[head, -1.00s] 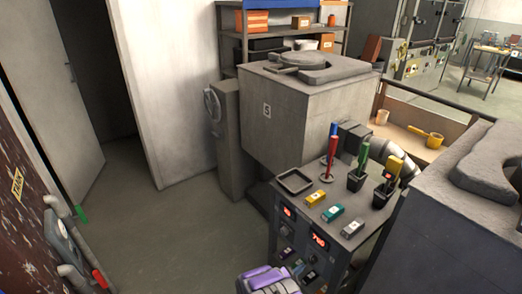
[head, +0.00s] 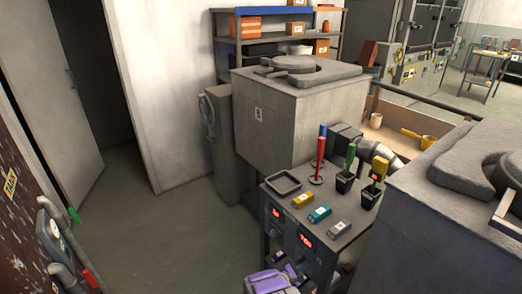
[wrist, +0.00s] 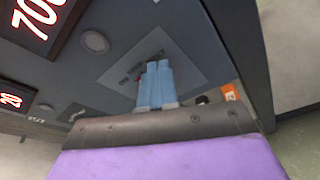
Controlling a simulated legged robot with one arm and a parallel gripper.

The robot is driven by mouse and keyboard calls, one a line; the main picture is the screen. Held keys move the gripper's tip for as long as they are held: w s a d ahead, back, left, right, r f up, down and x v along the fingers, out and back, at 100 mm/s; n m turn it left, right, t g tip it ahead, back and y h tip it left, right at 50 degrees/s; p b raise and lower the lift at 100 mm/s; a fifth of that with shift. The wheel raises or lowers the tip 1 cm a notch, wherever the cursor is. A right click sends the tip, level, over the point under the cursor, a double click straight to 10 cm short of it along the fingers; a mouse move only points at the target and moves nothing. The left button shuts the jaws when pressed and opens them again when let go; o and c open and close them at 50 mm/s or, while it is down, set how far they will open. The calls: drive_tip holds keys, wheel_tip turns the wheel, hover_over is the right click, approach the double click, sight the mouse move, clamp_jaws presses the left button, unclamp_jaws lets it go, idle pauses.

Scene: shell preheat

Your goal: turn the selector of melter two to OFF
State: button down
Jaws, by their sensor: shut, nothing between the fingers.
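My gripper (wrist: 158,63) is shut and empty, its two blue fingers side by side in the wrist view. The fingers point at a grey plate (wrist: 188,68) with small lettering on the dark console face. They cover part of the plate, and I cannot tell whether they touch it. No selector handle or OFF mark can be made out; the fingers may hide it. A round grey knob (wrist: 95,41) is to the upper left of the fingers. In the head view, my purple gripper housing (head: 268,281) is low, in front of the console (head: 287,243).
Red displays (wrist: 35,17) are left of the fingers. A grey furnace block (head: 290,125) stands behind, another dark one (head: 440,220) at right. Floor (head: 165,240) at left is clear.

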drive_tip(key=shift+w+a, duration=0.15)
drive_tip(key=shift+a, duration=0.8)
drive_tip(key=shift+d+r+p, duration=0.4)
drive_tip(key=shift+d+p, duration=0.25)
drive_tip(key=shift+p, duration=0.15)
drive_tip(key=s+a+p, duration=0.1)
drive_tip(key=s+a, duration=0.2)
drive_tip(key=a, duration=0.2)
drive_tip(key=shift+s+p, duration=0.3)
drive_tip(key=shift+s, duration=0.1)
